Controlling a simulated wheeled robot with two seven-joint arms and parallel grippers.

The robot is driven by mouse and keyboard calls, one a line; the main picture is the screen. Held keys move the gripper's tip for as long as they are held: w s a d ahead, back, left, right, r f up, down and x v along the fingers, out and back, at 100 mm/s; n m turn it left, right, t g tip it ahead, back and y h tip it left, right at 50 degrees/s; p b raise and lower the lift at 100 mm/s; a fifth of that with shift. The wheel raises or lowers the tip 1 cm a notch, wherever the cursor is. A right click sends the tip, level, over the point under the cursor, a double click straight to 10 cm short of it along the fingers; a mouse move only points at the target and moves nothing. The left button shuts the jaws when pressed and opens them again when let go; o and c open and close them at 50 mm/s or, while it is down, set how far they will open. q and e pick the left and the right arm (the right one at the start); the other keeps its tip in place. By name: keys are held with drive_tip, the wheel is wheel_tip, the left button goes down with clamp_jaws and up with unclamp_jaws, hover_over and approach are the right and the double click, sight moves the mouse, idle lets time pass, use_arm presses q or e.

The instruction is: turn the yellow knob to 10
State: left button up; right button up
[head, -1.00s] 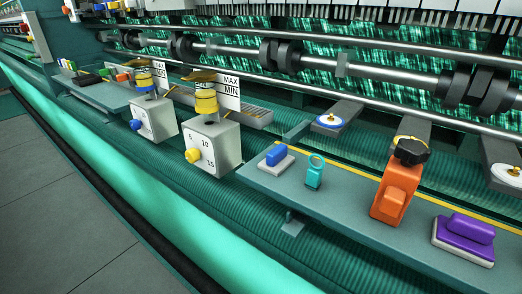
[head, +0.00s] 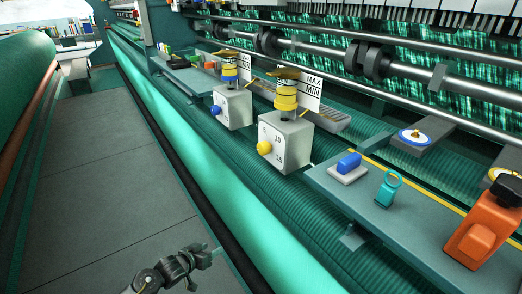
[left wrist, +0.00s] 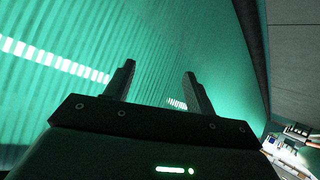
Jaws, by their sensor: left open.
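The yellow knob (head: 264,148) sits on the front face of a grey box (head: 290,146) with the numbers 5, 10 and 15 around it. A yellow-banded fitting and a MAX/MIN card stand above the box. The knob's pointer is too small to read. My left gripper (head: 205,252) is at the bottom of the head view, in front of and below the knob, well apart from it. In the left wrist view its two fingers (left wrist: 160,82) are spread with nothing between them, facing green ribbed material. My right gripper is not in view.
A similar box with a blue knob (head: 215,110) stands left of the yellow one. The grey floor aisle (head: 110,170) is clear.

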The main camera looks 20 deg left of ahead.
use_arm(q)
drive_tip(key=w+d+r+m+t+h, duration=0.1)
drive_tip(key=w+d+r+h, duration=0.15)
drive_tip(key=r, duration=0.85)
drive_tip(key=w+d+r+t+h, duration=0.1)
drive_tip(key=w+r+t, duration=0.15)
drive_tip(key=r, duration=0.85)
drive_tip(key=m+h, duration=0.3)
approach(260, 148)
drive_tip(key=w+a+f, duration=0.4)
drive_tip(key=a+f, duration=0.1)
drive_tip(key=f, duration=0.2)
drive_tip(key=s+d+r+m+g+h, duration=0.1)
drive_tip(key=s+d+r+h, duration=0.2)
drive_tip(key=r, duration=0.4)
drive_tip(key=shift+y, duration=0.45)
drive_tip(key=x, duration=0.3)
drive_tip(key=p+x, duration=0.1)
drive_tip(key=x, duration=0.4)
drive_tip(key=shift+d+f+p, duration=0.15)
drive_tip(key=shift+d+p, duration=0.2)
drive_tip(key=shift+d, duration=0.15)
drive_tip(key=shift+x, duration=0.8)
drive_tip(key=shift+f, duration=0.1)
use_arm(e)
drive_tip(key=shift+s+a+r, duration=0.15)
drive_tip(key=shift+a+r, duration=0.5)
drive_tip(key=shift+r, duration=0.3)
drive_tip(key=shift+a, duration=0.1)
